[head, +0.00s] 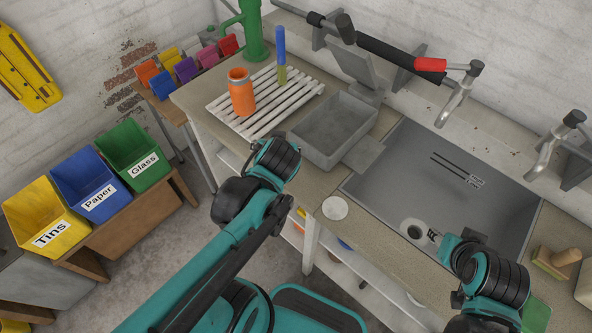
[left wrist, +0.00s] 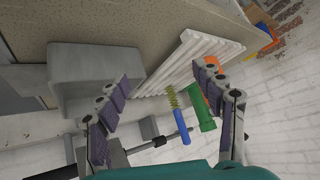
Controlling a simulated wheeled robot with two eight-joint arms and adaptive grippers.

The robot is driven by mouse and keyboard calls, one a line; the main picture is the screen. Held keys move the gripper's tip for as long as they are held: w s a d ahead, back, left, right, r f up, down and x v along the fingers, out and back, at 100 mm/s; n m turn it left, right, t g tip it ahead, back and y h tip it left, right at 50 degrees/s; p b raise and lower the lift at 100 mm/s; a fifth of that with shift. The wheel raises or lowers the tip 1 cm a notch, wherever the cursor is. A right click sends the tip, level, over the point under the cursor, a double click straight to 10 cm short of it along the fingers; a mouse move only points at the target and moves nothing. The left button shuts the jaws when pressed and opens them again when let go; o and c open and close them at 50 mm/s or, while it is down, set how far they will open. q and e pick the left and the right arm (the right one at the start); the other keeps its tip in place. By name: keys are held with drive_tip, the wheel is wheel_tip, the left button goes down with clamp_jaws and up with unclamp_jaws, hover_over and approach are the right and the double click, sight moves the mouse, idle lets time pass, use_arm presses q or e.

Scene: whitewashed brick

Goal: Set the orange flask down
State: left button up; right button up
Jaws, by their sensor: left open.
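The orange flask (head: 241,97) stands upright on the white slatted rack (head: 292,105) in the head view, near the rack's left side. My left gripper (head: 256,146) is in front of the flask, nearer to me and apart from it. In the left wrist view its two fingers (left wrist: 165,95) are spread wide with nothing between them. My right gripper (head: 433,236) is over the sink's near edge, by the drain. It is too small to tell whether its jaws are apart.
A blue-handled brush (head: 281,52) stands at the rack's back, by a green pump (head: 254,30). A grey tub (head: 338,134) stands right of the rack, before the sink (head: 420,185). A white round dish (head: 335,208) sits on the counter's front edge. Small coloured bins (head: 186,70) stand left.

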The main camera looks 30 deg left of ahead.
use_arm(q)
drive_tip(key=s+d+m+h, duration=0.4)
drive_tip(key=s+d, duration=0.2)
drive_tip(key=d, duration=0.3)
drive_tip(key=shift+d+f+h, duration=0.15)
drive_tip(key=shift+d+h, duration=0.1)
drive_tip(key=shift+h, duration=0.15)
idle(0.4)
